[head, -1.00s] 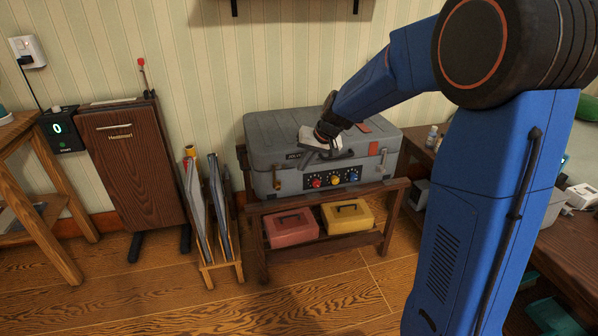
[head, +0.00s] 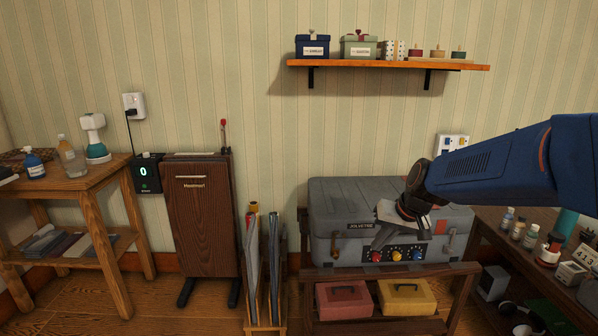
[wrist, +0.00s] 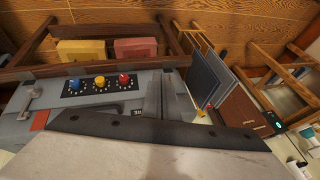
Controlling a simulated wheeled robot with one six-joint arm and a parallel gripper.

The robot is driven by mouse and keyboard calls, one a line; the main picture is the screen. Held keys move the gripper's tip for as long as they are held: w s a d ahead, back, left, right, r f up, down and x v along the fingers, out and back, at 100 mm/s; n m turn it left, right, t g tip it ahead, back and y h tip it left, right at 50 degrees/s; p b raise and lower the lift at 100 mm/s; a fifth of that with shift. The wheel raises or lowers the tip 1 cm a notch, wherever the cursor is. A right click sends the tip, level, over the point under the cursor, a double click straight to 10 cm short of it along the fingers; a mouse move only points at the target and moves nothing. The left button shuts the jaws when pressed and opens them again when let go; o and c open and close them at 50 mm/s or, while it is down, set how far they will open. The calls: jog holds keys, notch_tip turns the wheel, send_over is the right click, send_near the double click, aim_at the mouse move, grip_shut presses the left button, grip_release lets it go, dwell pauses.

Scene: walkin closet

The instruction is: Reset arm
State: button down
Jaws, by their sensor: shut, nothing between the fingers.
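My gripper (head: 384,234) is in front of the lid of a grey case (head: 345,215) with red, yellow and blue knobs, on a low wooden stand (head: 385,327). In the head view my blue arm reaches in from the right. In the wrist view the gripper fingers (wrist: 172,98) are close together with nothing between them, and the grey case (wrist: 120,70) with its knobs lies just beyond. I cannot tell whether the fingers touch the case.
A red box (head: 343,300) and a yellow box (head: 407,297) sit on the stand's lower shelf. A wall shelf (head: 390,64) with boxes hangs above. A brown cabinet (head: 203,225) and wooden table (head: 95,177) stand left. A dark table (head: 490,232) with bottles is at right.

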jog(key=s+d+h, duration=0.1)
jog(key=s+d, duration=0.1)
jog(key=s, duration=1.3)
jog(key=s+d+n+h, duration=0.1)
jog(key=s+d, duration=0.2)
jog(key=s, duration=1.2)
jog(key=shift+h, duration=0.4)
jog(key=shift+f, duration=0.1)
